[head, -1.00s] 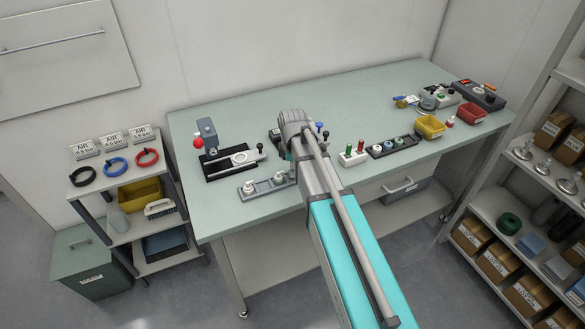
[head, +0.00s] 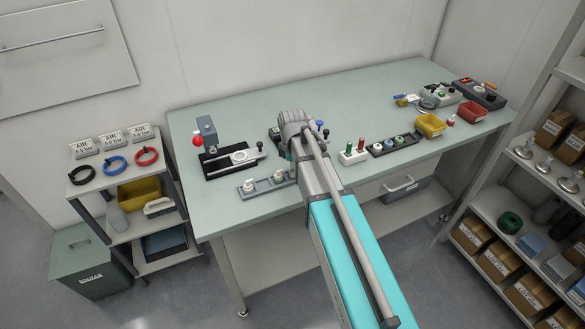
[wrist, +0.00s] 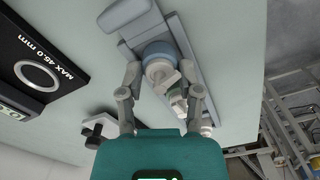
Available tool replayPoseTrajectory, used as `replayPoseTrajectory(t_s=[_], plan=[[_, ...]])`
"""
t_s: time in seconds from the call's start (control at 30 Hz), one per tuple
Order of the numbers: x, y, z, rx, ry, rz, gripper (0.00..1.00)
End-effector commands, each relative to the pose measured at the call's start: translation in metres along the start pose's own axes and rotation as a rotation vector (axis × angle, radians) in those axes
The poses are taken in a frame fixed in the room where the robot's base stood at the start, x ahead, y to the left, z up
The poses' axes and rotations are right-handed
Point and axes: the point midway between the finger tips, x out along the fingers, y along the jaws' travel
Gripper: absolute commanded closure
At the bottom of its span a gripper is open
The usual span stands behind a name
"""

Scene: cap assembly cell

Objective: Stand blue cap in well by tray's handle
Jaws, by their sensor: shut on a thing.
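The grey tray (head: 262,188) lies near the table's front edge, left of my arm, with white caps (head: 248,186) standing on it. My arm hides its right end in the head view. In the wrist view the tray (wrist: 181,35) runs from the top down to the lower right. My gripper (wrist: 160,76) has its fingers on both sides of the blue cap (wrist: 157,52) and is shut on it, over the tray. A pale grey block (wrist: 124,12) at the tray's upper end may be its handle. I cannot tell whether the cap touches the well.
A black gauge plate (wrist: 55,52) with a ring lies left of the tray. A red-knobbed press (head: 207,135) stands behind it. The front-left tabletop is clear.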

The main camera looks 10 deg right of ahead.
Motion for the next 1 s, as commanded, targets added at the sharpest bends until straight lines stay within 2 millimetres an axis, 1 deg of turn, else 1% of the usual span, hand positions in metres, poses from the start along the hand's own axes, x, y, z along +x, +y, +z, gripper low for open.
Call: replayPoseTrajectory(t_s=[0.2, 0.23, 0.37, 0.4, 0.43, 0.83, 1.0], plan=[[0.001, 0.0, 0.0, 0.0, 0.0, 0.0, 0.68], [0.001, 0.0, 0.0, 0.0, 0.0, 0.0, 0.51], [0.001, 0.0, 0.0, 0.0, 0.0, 0.0, 0.27], [0.001, 0.0, 0.0, 0.0, 0.0, 0.0, 0.19], [0.001, 0.0, 0.0, 0.0, 0.0, 0.0, 0.14], [0.0003, 0.0, 0.0, 0.0, 0.0, 0.0, 0.14], [-0.0059, 0.0, 0.0, 0.0, 0.0, 0.0, 0.14]])
